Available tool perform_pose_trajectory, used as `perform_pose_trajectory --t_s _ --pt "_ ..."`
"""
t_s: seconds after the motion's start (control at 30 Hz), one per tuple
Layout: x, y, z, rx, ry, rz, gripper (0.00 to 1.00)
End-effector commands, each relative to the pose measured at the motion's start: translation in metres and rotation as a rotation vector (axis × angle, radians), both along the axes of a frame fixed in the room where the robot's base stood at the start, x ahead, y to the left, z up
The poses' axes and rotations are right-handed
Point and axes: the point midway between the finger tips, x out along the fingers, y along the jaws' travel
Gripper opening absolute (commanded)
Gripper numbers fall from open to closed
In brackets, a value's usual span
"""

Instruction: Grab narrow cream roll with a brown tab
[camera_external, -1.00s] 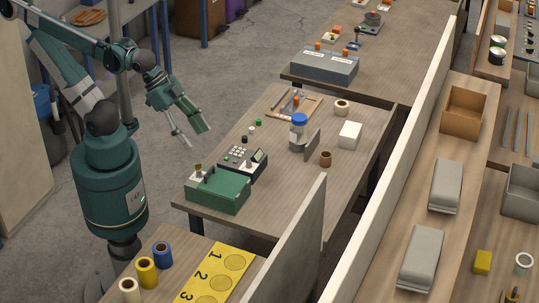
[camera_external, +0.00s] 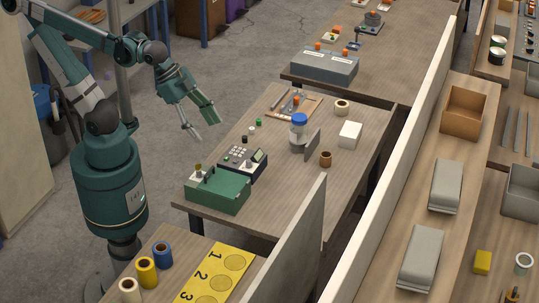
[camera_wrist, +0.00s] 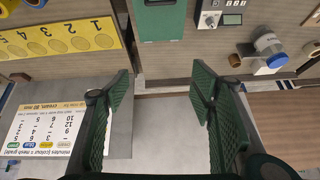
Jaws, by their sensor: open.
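A cream roll with a brownish core (camera_external: 342,107) lies at the far side of the middle table. Another cream roll (camera_external: 130,290) stands at the left of the near table, beside a yellow roll (camera_external: 147,272) and a blue roll (camera_external: 162,254). I cannot make out a brown tab on either cream roll. In the wrist view a pale roll (camera_wrist: 312,49) shows at the right edge. My gripper (camera_external: 203,128) is open and empty, in the air left of the middle table and apart from all rolls. Its spread fingers also show in the wrist view (camera_wrist: 161,84).
The middle table holds a green machine (camera_external: 217,190), a keypad unit (camera_external: 243,162), a jar with a blue lid (camera_external: 299,131), a small brown pot (camera_external: 325,158) and a white block (camera_external: 350,134). A yellow numbered strip (camera_external: 215,275) lies on the near table. A partition (camera_external: 297,243) stands beside it.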

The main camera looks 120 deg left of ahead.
Motion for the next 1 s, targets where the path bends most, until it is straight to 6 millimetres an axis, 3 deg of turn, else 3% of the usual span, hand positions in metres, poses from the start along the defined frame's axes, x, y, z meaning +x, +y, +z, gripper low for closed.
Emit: perform_pose_trajectory --t_s 0.4,1.0 --pt "0.060 0.048 0.034 0.104 0.076 -0.093 0.55" --pt "0.144 0.136 0.056 0.221 0.194 -0.245 0.55"
